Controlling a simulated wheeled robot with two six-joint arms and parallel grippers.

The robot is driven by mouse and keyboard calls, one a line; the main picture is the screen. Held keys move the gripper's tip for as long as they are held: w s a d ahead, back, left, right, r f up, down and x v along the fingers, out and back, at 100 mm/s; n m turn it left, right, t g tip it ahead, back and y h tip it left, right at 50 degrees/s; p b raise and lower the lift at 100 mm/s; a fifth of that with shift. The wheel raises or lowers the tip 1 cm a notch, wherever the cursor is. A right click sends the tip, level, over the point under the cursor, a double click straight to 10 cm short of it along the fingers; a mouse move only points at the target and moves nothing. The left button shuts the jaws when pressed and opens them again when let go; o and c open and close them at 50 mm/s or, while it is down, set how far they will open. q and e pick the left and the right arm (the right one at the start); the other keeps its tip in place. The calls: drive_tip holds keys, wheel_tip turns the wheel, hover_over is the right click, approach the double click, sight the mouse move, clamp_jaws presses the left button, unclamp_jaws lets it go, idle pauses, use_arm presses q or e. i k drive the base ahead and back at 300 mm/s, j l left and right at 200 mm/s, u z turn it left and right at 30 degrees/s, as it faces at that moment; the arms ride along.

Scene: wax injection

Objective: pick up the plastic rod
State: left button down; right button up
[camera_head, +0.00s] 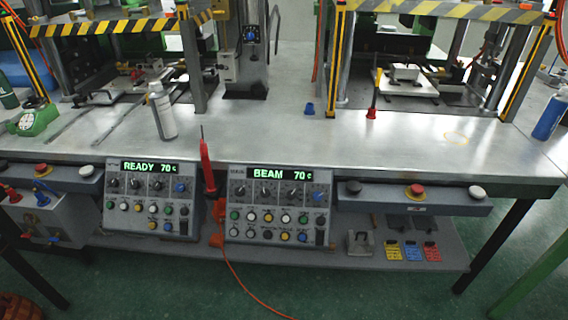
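A thin upright rod (376,91), yellow at the top and dark below, stands in a small red base (371,113) on the metal table. It is right of centre, in front of the right-hand press opening. I cannot tell its material. Neither of my grippers shows in this view.
A white spray bottle (161,110) stands on the table at left, and a small blue cup (309,109) is left of the rod. A red corded tool (207,166) hangs at the front edge between two control panels. Free tabletop (270,134) lies in front of the rod.

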sight(379, 72)
drive_tip(key=i+l, duration=1.25)
drive_tip(key=k+l+z, duration=0.05)
drive_tip(key=l, duration=0.1)
